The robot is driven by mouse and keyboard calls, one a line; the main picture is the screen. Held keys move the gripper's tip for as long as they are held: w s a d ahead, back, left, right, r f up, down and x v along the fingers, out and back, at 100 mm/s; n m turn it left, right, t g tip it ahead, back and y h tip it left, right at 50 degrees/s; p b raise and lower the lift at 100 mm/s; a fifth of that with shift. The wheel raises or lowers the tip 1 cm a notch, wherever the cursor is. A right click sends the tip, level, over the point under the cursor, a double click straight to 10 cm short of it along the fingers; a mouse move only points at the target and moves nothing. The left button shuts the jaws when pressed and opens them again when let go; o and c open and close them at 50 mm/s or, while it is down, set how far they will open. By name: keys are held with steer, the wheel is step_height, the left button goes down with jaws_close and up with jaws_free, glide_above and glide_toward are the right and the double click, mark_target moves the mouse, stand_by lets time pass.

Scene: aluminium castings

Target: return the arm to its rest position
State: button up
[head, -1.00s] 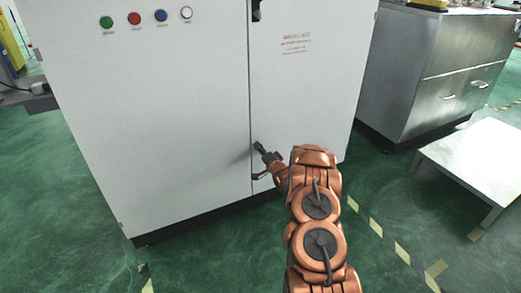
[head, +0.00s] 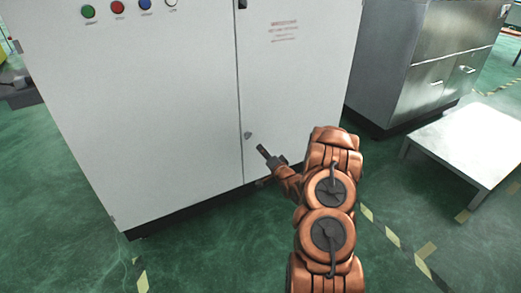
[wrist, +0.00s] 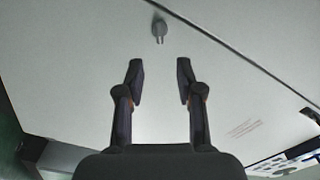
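My gripper (head: 267,155) is at the end of my orange arm in the head view, in front of the white cabinet (head: 170,120). In the wrist view my gripper (wrist: 160,82) has its two dark fingers well apart with nothing between them. The cabinet door (wrist: 80,60) fills most of that view.
Several coloured buttons (head: 117,7) sit high on the cabinet. A metal cabinet (head: 425,75) and a low white table (head: 468,145) stand to the right. The green floor (head: 200,250) in front is clear, with striped tape (head: 395,238) on it.

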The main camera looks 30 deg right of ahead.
steer(key=shift+s, duration=0.2)
stand_by(0.5)
steer(key=s+a+r+n+g, duration=0.3)
steer(key=a+r+g, duration=0.15)
steer(key=a, duration=0.25)
steer(key=s+a+r+n+g, duration=0.3)
steer(key=a+n+g, duration=0.1)
steer(key=a+g, duration=0.25)
steer(key=s+a+r+n+g+y, duration=0.15)
steer(key=s+a+r+g, duration=0.35)
steer(key=s, duration=0.9)
steer(key=s+a+r+n+g, duration=0.25)
steer(key=s+a, duration=0.55)
steer(key=s, duration=0.6)
steer(key=s+a+r+n+g, duration=0.2)
steer(key=s+a+r+g, duration=0.3)
steer(key=s, duration=0.9)
step_height(320, 180, up, 26)
steer(key=a+t+p, duration=0.1)
steer(key=t+p, duration=0.2)
steer(key=p, duration=2.2)
steer(key=shift+s+f+t, duration=0.25)
steer(key=shift+t, duration=0.1)
